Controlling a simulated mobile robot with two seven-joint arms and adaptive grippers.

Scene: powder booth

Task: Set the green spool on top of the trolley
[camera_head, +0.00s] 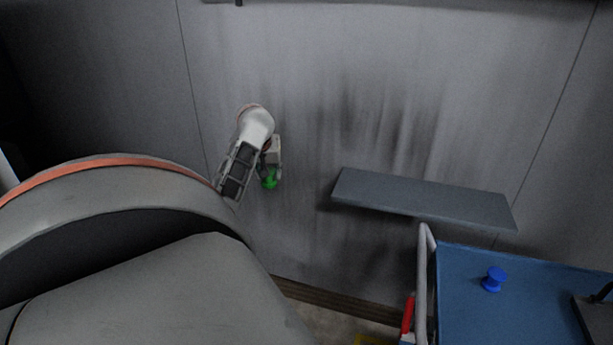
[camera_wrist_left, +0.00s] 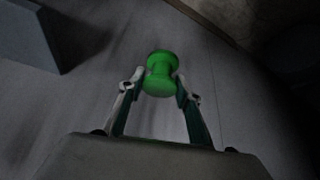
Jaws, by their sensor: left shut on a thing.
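The green spool (camera_head: 270,180) is held by my left gripper (camera_head: 273,173) in front of the grey wall, left of the shelf in the head view. In the left wrist view the green spool (camera_wrist_left: 160,74) sits between the two fingertips of my left gripper (camera_wrist_left: 159,88), which is shut on it. The trolley (camera_head: 460,318) has a blue top and stands at the lower right of the head view, well apart from the spool. My right gripper is not in view.
A blue spool (camera_head: 494,279) stands on the trolley top. A dark object (camera_head: 598,318) lies at its right edge. A grey handle (camera_head: 423,285) rises on its left side, with a red item (camera_head: 408,314) beside it. An empty grey shelf (camera_head: 422,198) juts from the wall behind the trolley.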

